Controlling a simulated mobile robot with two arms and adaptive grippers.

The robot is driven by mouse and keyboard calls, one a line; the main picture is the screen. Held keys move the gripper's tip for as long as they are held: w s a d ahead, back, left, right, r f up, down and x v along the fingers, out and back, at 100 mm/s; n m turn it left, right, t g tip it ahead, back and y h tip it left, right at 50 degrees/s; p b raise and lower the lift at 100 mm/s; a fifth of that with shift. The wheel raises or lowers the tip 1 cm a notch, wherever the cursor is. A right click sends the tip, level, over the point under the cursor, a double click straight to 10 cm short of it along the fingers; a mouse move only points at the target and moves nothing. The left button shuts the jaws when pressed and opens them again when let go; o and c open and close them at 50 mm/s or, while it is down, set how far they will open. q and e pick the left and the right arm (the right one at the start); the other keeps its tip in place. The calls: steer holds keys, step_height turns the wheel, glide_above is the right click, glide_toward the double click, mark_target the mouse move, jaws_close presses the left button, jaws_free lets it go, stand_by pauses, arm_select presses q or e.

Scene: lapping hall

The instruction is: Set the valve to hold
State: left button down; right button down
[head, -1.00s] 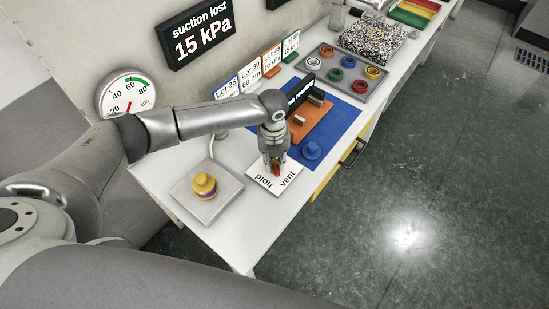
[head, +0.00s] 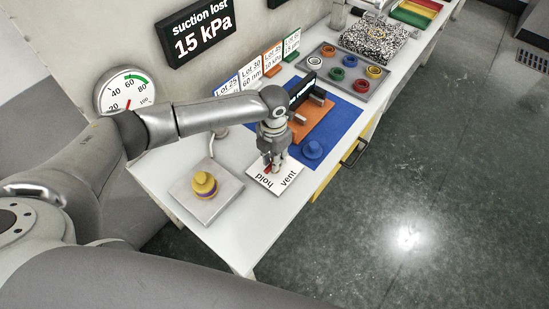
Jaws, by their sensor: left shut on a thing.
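The valve plate (head: 284,187) is a white plate on the table, marked "hold" on its left part and "vent" on its right, with "hold" upside down in the picture. My left gripper (head: 272,166) is over the plate's far part, shut on the small red valve handle (head: 267,169). Only a bit of the red handle shows, on the "hold" side of the fingers; the fingers hide the rest. A sign (head: 202,36) on the wall reads "suction lost 15 kPa". The round gauge (head: 127,93) has its red needle low on the scale. My right gripper is not in view.
A yellow knobbed piece (head: 204,187) sits on a grey square plate (head: 222,206) left of the valve. A grey tray (head: 349,90) of coloured rings lies beyond.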

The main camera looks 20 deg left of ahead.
arm_select(q)
steer(key=shift+w+m, duration=0.1)
steer(key=shift+m, duration=0.5)
steer(key=c, duration=1.3)
jaws_free()
steer(key=shift+r, duration=0.1)
step_height(320, 180, up, 12)
steer(key=shift+a, duration=0.1)
